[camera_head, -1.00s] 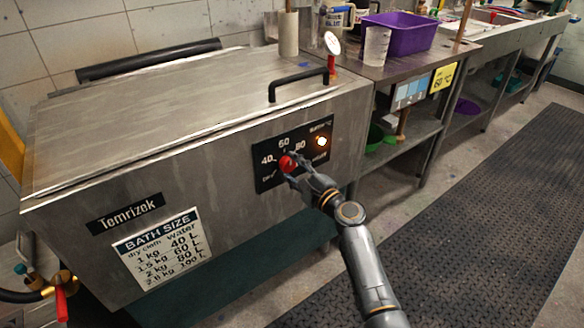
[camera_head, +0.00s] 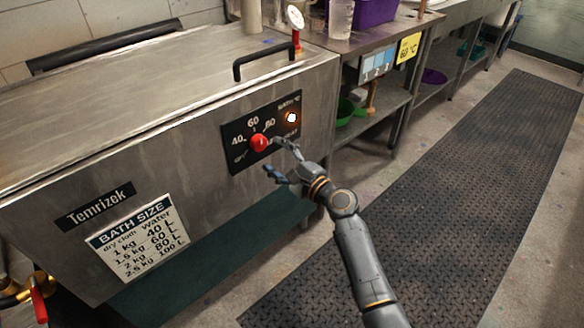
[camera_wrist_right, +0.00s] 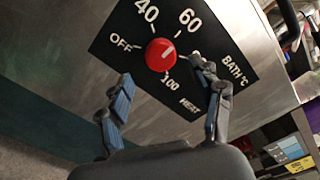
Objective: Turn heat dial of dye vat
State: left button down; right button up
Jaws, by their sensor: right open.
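The dye vat (camera_head: 190,120) is a large steel box. On its front is a black dial plate (camera_head: 236,131) with the red heat dial (camera_head: 259,142). The dial also shows in the right wrist view (camera_wrist_right: 158,58); its white mark points up-right, between the 60 and the spot that a finger covers. My right gripper (camera_head: 272,154) is open and empty, just in front of the dial and to its lower right. In the right wrist view its blue-padded fingers (camera_wrist_right: 161,70) stand apart on either side, and I see no grip on the dial. My left gripper is not in view.
An orange lamp (camera_head: 291,117) glows on the plate. A steel bench (camera_head: 365,38) with a purple tub (camera_head: 376,10) stands right. A dark ribbed mat (camera_head: 430,190) covers the clear floor.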

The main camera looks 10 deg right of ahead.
jog(key=v, duration=0.6)
jog(key=shift+s+d, duration=0.2)
